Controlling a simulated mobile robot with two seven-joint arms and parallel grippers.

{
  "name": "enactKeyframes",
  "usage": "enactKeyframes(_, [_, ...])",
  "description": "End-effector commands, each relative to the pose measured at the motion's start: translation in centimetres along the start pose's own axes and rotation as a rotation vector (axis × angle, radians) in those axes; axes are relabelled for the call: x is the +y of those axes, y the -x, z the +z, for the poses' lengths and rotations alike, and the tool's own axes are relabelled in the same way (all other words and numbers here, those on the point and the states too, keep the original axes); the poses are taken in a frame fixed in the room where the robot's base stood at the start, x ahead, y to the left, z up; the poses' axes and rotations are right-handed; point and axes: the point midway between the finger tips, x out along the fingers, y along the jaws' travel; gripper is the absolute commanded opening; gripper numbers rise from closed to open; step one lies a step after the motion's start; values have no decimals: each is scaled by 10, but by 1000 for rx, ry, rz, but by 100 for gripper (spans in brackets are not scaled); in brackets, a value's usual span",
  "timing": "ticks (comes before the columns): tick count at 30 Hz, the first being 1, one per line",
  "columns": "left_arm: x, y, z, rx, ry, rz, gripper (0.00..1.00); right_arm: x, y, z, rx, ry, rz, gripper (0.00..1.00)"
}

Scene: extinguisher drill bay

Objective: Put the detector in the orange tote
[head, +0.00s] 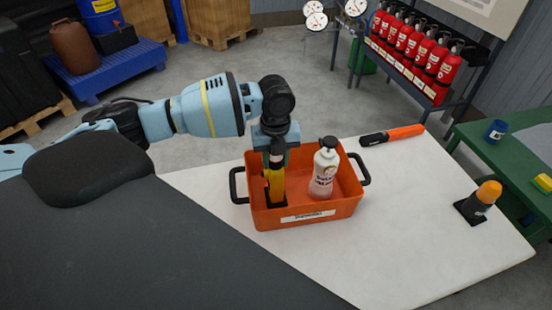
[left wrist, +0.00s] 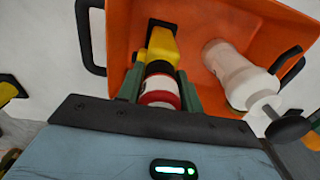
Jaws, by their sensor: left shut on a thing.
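The orange tote (head: 335,208) stands on the white table, with a black handle at each end. My left gripper (head: 275,160) points down over its left part, shut on an upright yellow device with a dark foot (head: 275,185), which I take to be the detector. Its lower end is within the tote's outline; whether it touches the floor is not clear. In the left wrist view the fingers (left wrist: 160,88) close around the device's red-and-white end, with its yellow body (left wrist: 161,45) beyond. A white bottle (head: 324,172) stands in the tote to the right. My right gripper is not in view.
An orange-and-black torch (head: 392,135) lies behind the tote. A grey, orange-topped item (head: 480,200) stands at the table's right. A green table (head: 500,160) holds a blue cup (head: 496,130). Red extinguishers (head: 415,45) stand on a rack behind. The table right of the tote is mostly clear.

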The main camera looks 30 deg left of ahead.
Motion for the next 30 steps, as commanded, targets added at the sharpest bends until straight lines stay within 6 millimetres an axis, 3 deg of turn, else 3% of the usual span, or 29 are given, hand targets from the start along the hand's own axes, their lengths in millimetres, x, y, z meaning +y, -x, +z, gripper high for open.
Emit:
enactKeyframes(13, [-1,-3,0,-2,0,-4,0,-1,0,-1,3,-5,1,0])
enactKeyframes(14, [0,-4,0,-1,0,-2,38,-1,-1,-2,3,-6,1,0])
enactKeyframes(18, [0,-4,0,-1,0,-2,57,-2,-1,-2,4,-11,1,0])
enactKeyframes(30, [0,3,0,-3,0,-3,58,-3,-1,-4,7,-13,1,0])
